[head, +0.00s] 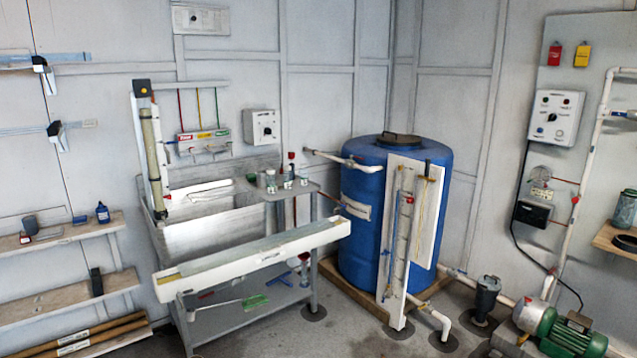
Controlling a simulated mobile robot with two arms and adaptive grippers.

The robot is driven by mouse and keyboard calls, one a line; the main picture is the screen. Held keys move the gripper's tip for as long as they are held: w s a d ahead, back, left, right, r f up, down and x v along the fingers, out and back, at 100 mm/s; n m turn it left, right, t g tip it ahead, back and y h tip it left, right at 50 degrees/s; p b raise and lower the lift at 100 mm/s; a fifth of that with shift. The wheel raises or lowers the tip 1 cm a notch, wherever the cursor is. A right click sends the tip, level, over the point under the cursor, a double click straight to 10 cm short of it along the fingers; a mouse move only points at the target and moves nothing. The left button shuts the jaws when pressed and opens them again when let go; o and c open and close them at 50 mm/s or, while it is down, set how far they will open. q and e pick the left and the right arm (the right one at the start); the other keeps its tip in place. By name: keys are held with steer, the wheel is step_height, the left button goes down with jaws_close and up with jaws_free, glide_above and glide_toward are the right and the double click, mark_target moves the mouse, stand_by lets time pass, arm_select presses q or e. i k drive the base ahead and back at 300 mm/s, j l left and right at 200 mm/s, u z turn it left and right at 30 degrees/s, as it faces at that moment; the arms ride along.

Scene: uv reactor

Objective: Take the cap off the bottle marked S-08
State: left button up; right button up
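Several small bottles or vials stand on the grey side shelf (318,187) at the right end of the sink bench. One bottle (271,181) on the left looks clear or greenish with a pale label. A slim item with a red top (291,165) stands near the middle of the group. Their labels are too small to read, so I cannot tell which is S-08 or whether its cap is on. A blue bottle (102,212) stands on the wooden shelf at the left. Neither of my grippers is in view.
The grey sink bench (205,232) has a long white trough (250,262) across its front. A blue tank (354,228) with an upright white board stands to the right. A green motor pump (565,333) and pipes occupy the lower right. Floor shows between bench and tank.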

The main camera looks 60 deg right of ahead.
mark_target(288, 175)
steer(key=k+l+z, duration=0.15)
steer(key=l, duration=0.7)
steer(key=l+z, duration=0.2)
steer(key=l, duration=0.6)
steer(key=l+z, duration=0.15)
steer(key=l, duration=0.7)
steer(key=l+z, duration=0.2)
steer(key=l, duration=0.65)
steer(key=i+l+z, duration=0.15)
steer(key=l, duration=0.7)
